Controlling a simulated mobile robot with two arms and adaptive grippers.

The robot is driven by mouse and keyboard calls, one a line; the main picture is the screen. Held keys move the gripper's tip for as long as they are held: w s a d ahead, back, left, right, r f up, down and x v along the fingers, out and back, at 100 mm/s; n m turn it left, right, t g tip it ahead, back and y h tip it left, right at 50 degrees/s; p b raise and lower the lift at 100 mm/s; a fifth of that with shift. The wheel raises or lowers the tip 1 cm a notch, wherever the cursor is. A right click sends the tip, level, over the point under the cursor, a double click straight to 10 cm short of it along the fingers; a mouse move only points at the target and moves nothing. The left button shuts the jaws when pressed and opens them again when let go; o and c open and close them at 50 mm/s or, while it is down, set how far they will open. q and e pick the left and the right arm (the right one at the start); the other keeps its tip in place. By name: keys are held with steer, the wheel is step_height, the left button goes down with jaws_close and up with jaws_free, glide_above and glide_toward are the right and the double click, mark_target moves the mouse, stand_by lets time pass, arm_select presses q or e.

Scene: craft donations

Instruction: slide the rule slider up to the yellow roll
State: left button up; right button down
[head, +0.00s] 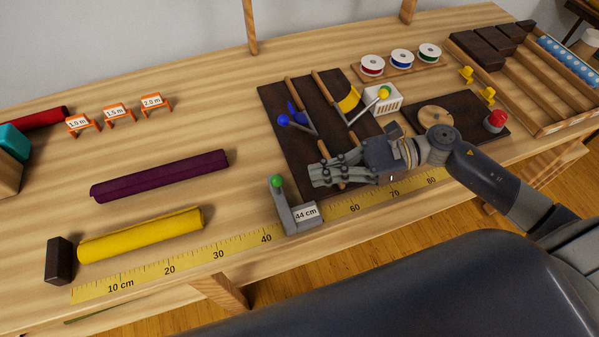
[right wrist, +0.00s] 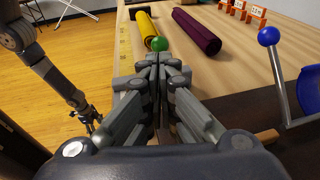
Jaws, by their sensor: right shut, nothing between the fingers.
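The rule slider (head: 285,212) is a grey block with an upright plate, a green knob and a "44 cm" label. It stands on the yellow rule (head: 220,257) along the table's front edge. The yellow roll (head: 142,234) lies left of it, with clear rule between them. My right gripper (head: 314,174) is shut and empty, just right of the slider's upright and apparently apart from it. In the right wrist view the green knob (right wrist: 159,44) shows just beyond the shut fingertips (right wrist: 158,62), which hide the slider's body. My left gripper (right wrist: 92,120) shows small and dark there; its jaws are unclear.
A purple roll (head: 160,175) lies behind the yellow roll. A dark block (head: 59,261) stands at the yellow roll's left end. A dark board (head: 290,120) with blue- and yellow-knobbed levers lies behind my right gripper. Orange length signs (head: 119,114) stand farther back.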

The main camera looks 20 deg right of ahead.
steer(key=p+x, duration=0.1)
steer(key=x, duration=0.3)
steer(key=shift+r, duration=0.15)
steer(key=shift+w+a+f, duration=0.1)
steer(key=shift+a+f, duration=0.15)
steer(key=shift+a, duration=0.15)
steer(key=shift+a, duration=0.5)
steer(key=a, duration=1)
steer(key=a+p, duration=0.1)
steer(key=a, duration=0.5)
steer(key=shift+s+a, duration=0.1)
steer(key=shift+s, duration=0.25)
